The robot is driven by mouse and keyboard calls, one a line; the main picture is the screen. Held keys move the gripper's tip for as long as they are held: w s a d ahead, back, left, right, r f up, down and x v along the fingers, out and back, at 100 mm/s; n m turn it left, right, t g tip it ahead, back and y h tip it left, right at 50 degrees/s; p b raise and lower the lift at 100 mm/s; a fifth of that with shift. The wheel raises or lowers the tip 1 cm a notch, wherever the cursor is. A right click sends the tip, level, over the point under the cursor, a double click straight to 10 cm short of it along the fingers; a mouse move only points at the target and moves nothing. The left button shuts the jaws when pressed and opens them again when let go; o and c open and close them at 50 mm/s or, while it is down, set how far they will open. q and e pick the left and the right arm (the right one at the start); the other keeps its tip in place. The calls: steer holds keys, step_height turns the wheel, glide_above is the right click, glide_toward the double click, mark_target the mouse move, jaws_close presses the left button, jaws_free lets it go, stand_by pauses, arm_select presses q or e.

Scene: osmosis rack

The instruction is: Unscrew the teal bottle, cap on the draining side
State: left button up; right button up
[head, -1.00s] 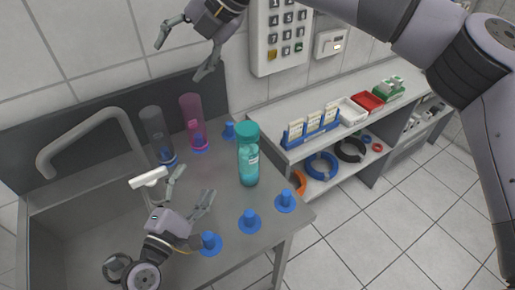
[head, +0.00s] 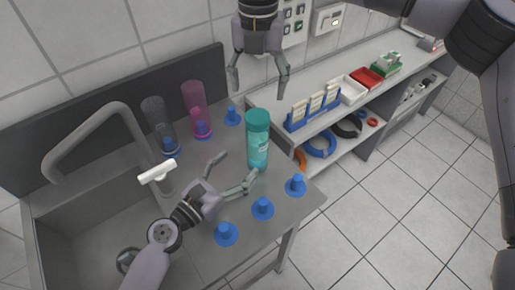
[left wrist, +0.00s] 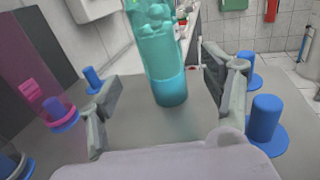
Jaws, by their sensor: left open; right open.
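The teal bottle (head: 258,146) stands upright on the grey draining side (head: 215,240), with its darker teal cap (head: 258,117) on top. My left gripper (head: 236,168) is low over the draining side, open, its fingers pointing at the bottle's lower part. In the left wrist view the bottle (left wrist: 165,75) stands ahead between the open fingers (left wrist: 172,92), and its top is cut off. My right gripper (head: 258,88) hangs above the bottle, open and empty, fingers pointing down and apart from the cap.
Several blue pegs (head: 263,208) stand on the draining side around the bottle. A pink bottle (head: 194,104) and a grey bottle (head: 156,122) sit upside down on pegs at the back. The sink and tap (head: 85,122) are left; a shelf with trays (head: 367,77) is right.

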mark_target(250, 153)
arm_select(q)
steer(key=x, duration=0.8)
steer(key=shift+w+d, duration=0.15)
steer(key=shift+w, duration=0.15)
steer(key=shift+r, duration=0.1)
jaws_close()
stand_by(0.6)
